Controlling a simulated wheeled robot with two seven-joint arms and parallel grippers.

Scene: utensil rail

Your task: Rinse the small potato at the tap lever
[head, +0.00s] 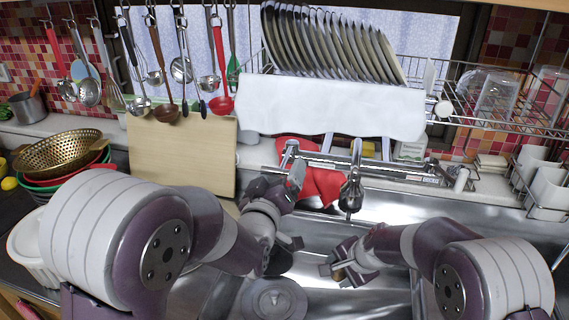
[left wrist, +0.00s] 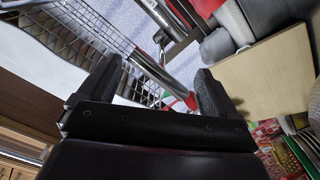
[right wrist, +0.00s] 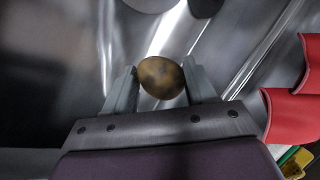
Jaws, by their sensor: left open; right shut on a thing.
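The small potato (right wrist: 160,77), brown and mottled, is held between the two fingers of my right gripper (right wrist: 152,88). In the head view my right gripper (head: 338,268) is low over the sink, below and slightly left of the tap spout (head: 351,190); the potato is hard to make out there. My left gripper (head: 296,176) is near the left end of the tap, close to a chrome lever-like part (head: 289,152). In the left wrist view its fingers (left wrist: 155,88) are open, with a chrome tube (left wrist: 150,68) visible beyond them. I cannot tell whether they touch the lever. No water stream is visible.
A cutting board (head: 180,155) leans at the left. A dish rack with plates (head: 330,45) and a white towel (head: 330,107) is above. Stacked bowls (head: 62,160) stand far left.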

